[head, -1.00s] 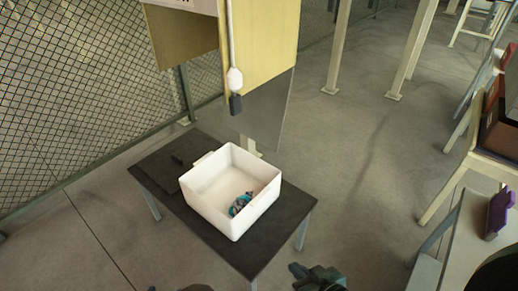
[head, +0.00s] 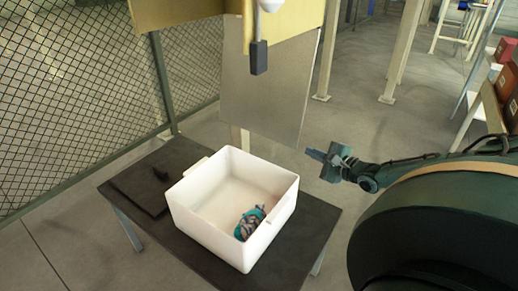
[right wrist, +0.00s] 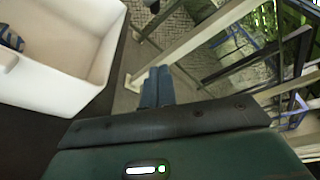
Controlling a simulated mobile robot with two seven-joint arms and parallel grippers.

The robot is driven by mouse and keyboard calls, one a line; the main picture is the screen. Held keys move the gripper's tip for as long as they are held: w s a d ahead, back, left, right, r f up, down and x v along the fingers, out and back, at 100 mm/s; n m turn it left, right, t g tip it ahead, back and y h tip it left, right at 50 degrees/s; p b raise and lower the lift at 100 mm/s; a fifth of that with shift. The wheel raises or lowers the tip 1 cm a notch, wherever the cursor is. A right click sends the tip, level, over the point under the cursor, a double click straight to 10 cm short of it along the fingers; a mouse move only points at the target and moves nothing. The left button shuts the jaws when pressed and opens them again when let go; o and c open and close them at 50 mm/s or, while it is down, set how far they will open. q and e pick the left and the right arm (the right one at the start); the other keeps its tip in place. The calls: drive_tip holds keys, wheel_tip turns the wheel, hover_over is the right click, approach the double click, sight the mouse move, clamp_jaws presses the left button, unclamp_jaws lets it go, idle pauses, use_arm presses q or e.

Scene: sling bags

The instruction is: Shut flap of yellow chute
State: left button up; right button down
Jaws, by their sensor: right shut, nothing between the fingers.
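The yellow chute (head: 180,10) is at the top of the head view, cut off by the frame edge. A grey metal flap (head: 275,95) hangs down at its lower front, over the back of a white bin. My right gripper (head: 310,154) is to the right of the flap's lower corner, apart from it in the picture. Its fingers are shut and empty, pointing left. In the right wrist view the shut fingers (right wrist: 157,86) are in the middle, with the flap not clearly seen. My left gripper is not in view.
The white bin (head: 190,215) with a teal striped bundle (head: 250,222) stands on a dark table (head: 155,225). A dark handle (head: 258,57) hangs from a white cord before the chute. A mesh fence (head: 70,90) is at left. Open floor lies right of the flap.

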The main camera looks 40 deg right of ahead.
sight(286, 142)
drive_tip(key=shift+w+f+b, duration=0.6)
drive_tip(key=shift+w+b, duration=2.55)
drive_tip(key=shift+w, duration=1.75)
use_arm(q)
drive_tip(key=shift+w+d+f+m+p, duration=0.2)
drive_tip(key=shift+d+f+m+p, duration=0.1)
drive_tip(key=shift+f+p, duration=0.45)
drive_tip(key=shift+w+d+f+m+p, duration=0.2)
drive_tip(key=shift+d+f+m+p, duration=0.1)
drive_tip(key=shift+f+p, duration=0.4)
use_arm(e)
drive_tip(key=shift+s+a+r, duration=0.3)
drive_tip(key=shift+a+r, duration=0.25)
drive_tip(key=shift+a, duration=0.25)
drive_tip(key=shift+s+a+r, duration=0.3)
drive_tip(key=shift+a+r, duration=0.2)
drive_tip(key=shift+a, duration=0.25)
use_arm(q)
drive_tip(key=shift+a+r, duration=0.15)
use_arm(e)
drive_tip(key=shift+a, duration=0.1)
